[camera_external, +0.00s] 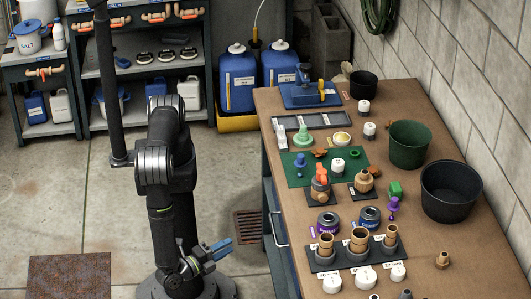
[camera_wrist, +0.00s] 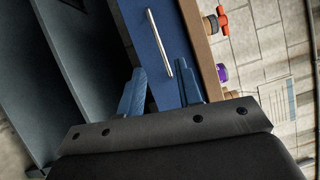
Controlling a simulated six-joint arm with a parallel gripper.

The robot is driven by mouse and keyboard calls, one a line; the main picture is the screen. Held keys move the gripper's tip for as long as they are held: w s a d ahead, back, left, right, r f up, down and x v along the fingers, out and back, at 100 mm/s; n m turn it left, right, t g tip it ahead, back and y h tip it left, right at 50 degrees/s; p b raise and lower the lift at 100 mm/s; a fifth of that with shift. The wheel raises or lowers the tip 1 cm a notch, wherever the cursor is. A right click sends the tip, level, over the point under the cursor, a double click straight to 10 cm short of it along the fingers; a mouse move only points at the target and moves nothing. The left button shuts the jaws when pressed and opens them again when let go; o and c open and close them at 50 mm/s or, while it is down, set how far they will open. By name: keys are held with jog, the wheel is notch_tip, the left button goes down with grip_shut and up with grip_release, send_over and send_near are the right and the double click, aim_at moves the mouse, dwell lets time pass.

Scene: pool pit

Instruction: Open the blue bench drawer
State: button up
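The bench's blue drawer front (camera_wrist: 180,40) shows in the wrist view, just under the wooden top's edge, and looks shut. Its long silver bar handle (camera_wrist: 160,42) runs along the front. In the external view the handle (camera_external: 277,230) is on the bench's left side. My gripper (camera_wrist: 160,66) has blue fingers spread apart with nothing between them. In the wrist view the handle's lower end appears between the fingertips; contact cannot be told. In the external view my gripper (camera_external: 225,246) is left of the handle, with a visible gap.
The bench top (camera_external: 265,105) holds a green bin (camera_external: 409,144), a black bin (camera_external: 450,191) and several fittings. Open shelving shows below the drawer. A storage rack (camera_external: 145,72) and blue jugs (camera_external: 237,78) stand behind. Floor between my arm and the bench is clear, with a drain grate (camera_external: 249,224).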

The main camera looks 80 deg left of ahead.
jog(key=w+a, duration=0.2)
jog(key=w, duration=0.5)
jog(key=w+a+n+t, duration=0.1)
jog(key=w+a, duration=0.2)
jog(key=w, duration=0.4)
jog(key=shift+w+t+h, duration=0.25)
jog(key=shift+t+h, duration=0.05)
jog(key=shift+h, duration=0.1)
jog(key=shift+a, duration=0.1)
grip_shut()
